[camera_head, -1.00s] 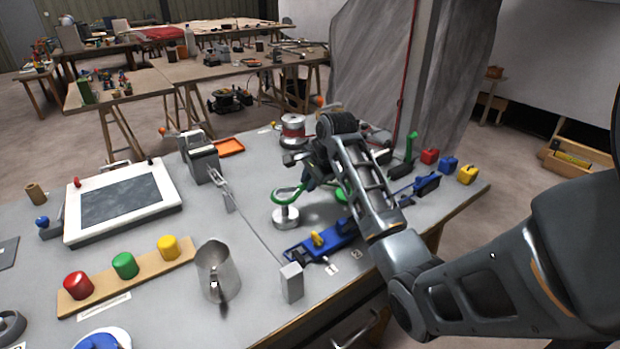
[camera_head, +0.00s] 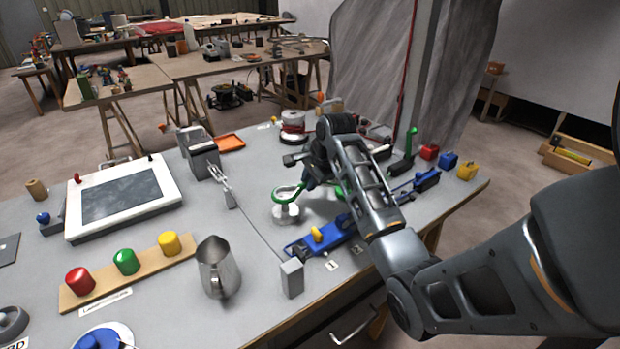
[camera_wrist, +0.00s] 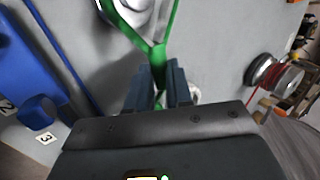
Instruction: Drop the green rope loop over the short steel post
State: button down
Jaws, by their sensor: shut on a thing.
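The green rope loop (camera_head: 277,194) hangs from my gripper (camera_head: 308,182) at the right part of the bench. In the wrist view my gripper (camera_wrist: 158,88) is shut on the strap end of the loop (camera_wrist: 167,30). The short steel post (camera_head: 286,213) stands on a round base directly below the loop in the head view. In the wrist view the post's round metal top (camera_wrist: 130,8) shows between the loop's two strands. I cannot tell whether the loop is around the post or still above its top.
A blue fixture with a yellow knob (camera_head: 317,234) lies just in front of the post. A thin line runs from a clamp to a small grey block (camera_head: 291,278). A metal jug (camera_head: 217,268) stands left of it. A red-banded spool (camera_head: 293,124) is behind.

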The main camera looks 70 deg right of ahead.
jog(key=shift+f, duration=2.15)
dwell(1.4)
jog(key=c, duration=0.5)
grip_release()
jog(key=shift+c, duration=0.2)
jog(key=shift+r, duration=0.1)
dwell(0.3)
notch_tip(320, 180, up, 8)
jog(key=p, duration=0.4)
dwell(0.9)
dwell(0.4)
